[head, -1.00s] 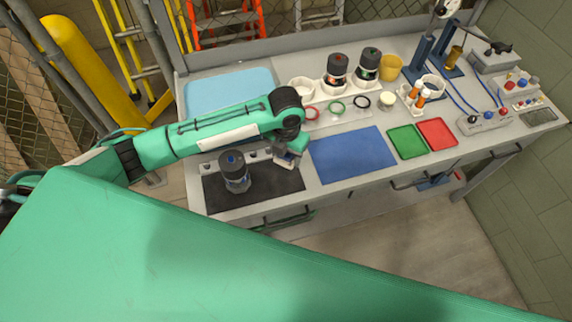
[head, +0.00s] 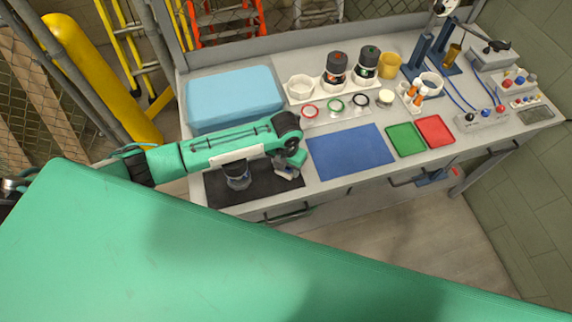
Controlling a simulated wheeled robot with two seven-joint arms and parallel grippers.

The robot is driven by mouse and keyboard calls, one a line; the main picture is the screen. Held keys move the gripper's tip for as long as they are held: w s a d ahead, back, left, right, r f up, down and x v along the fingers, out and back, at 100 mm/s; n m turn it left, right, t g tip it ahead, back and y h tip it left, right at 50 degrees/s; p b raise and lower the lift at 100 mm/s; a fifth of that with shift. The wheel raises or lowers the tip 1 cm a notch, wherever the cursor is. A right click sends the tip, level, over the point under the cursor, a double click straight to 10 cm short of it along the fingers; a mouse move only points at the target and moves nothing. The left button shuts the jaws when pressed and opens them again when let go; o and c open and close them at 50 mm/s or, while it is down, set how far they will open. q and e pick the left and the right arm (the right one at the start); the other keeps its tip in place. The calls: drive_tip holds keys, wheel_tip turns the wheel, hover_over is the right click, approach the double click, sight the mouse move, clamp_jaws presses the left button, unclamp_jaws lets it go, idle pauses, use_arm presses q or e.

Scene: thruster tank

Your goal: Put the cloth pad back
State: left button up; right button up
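My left gripper (head: 287,168) points down over the right end of the black mat (head: 262,192) at the bench's front left. A small pale piece shows at its fingertips; I cannot tell whether it is the cloth pad or part of the fingers, nor whether they are open or shut. A dark canister (head: 237,178) stands on the mat, its top hidden by my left arm. A light-blue slab (head: 235,95) lies at the back left of the bench; I cannot tell whether it is cloth. My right gripper is out of view.
A blue mat (head: 350,150) lies bare right of the gripper, then green (head: 405,139) and red (head: 435,130) trays. Behind are coloured rings (head: 336,105), two dark canisters (head: 337,68) and a yellow cup (head: 390,65). Blue stands (head: 425,60) and control boxes fill the right.

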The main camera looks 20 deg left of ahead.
use_arm(q)
drive_tip(key=o, duration=0.4)
drive_tip(key=shift+o, duration=0.2)
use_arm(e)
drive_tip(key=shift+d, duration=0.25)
use_arm(q)
drive_tip(key=shift+r, duration=0.1)
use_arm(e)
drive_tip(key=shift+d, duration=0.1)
use_arm(q)
wheel_tip(320, 180, up, 11)
drive_tip(key=b, duration=0.2)
drive_tip(key=shift+b, duration=0.3)
drive_tip(key=shift+r, duration=0.55)
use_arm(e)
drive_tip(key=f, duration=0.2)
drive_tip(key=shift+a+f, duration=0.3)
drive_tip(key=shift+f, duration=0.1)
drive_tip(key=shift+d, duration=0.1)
